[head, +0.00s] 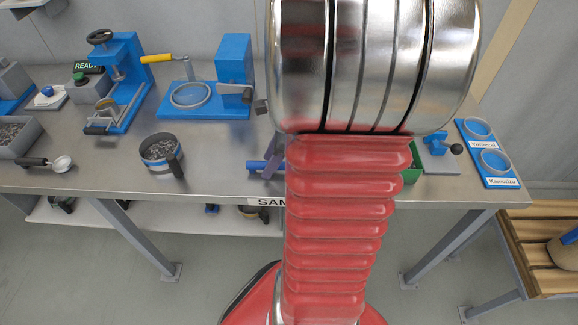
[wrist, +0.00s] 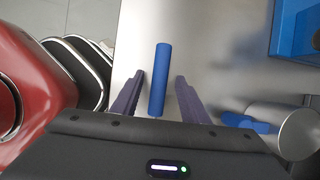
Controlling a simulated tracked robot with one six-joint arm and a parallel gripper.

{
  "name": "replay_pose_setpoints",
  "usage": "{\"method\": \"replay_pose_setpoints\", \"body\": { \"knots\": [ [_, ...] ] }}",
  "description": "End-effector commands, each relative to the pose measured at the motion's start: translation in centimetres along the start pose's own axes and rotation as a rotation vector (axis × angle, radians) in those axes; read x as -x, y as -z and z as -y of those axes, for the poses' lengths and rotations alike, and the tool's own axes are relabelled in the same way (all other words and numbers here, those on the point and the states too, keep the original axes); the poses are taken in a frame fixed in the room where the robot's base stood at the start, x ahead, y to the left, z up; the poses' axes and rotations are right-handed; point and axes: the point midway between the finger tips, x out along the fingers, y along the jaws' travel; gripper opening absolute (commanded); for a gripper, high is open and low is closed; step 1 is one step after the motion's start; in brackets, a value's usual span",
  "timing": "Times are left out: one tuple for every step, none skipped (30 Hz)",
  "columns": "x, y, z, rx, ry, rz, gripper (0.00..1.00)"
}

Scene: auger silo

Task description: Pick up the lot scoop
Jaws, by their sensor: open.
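A blue cylindrical handle (wrist: 160,80), seemingly the lot scoop's, lies over the steel bench top in the wrist view. Its far end is free, and its near end runs down towards my gripper body. The scoop's bowl is not seen. My gripper (wrist: 160,76) is open, with one dark purple finger on each side of the handle and a gap to both. In the head view the tip of the blue handle (head: 257,165) shows at the bench front, just left of my arm, which hides the rest.
A metal cylinder (wrist: 296,132) with a blue piece stands right of the fingers. The blue press (head: 232,62) is behind. A black pot of grey pieces (head: 161,151) and a black-handled scoop (head: 46,163) lie to the left. The bench's front edge is close.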

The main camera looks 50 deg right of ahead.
Motion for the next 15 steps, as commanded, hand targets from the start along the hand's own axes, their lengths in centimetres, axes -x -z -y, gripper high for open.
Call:
{"method": "replay_pose_setpoints", "body": {
  "knots": [
    [0.02,0.0,0.0,0.0,0.0,0.0,0.4],
    [0.02,0.01,0.0,0.0,0.0,0.0,0.4],
    [0.02,0.01,0.01,0.0,0.0,0.0,0.4],
    [0.02,0.01,0.01,0.0,0.0,0.0,0.4],
    [0.02,0.01,0.01,0.0,0.0,0.0,0.4],
    [0.03,0.01,0.01,0.0,0.0,0.0,0.4],
    [0.03,0.01,0.01,-0.001,0.0,0.0,0.38],
    [0.03,0.01,0.01,-0.001,0.0,0.0,0.36],
    [0.03,0.01,0.01,-0.001,0.0,0.0,0.33],
    [0.03,0.01,0.01,-0.001,0.0,0.0,0.31],
    [0.03,0.01,0.01,-0.001,0.0,0.0,0.28],
    [0.03,0.01,0.01,-0.001,0.0,0.0,0.26],
    [0.03,0.01,0.01,-0.001,0.0,0.0,0.24],
    [0.03,0.01,0.01,-0.001,0.0,0.0,0.21],
    [0.03,0.01,0.01,-0.001,0.0,0.0,0.19]
  ]
}}
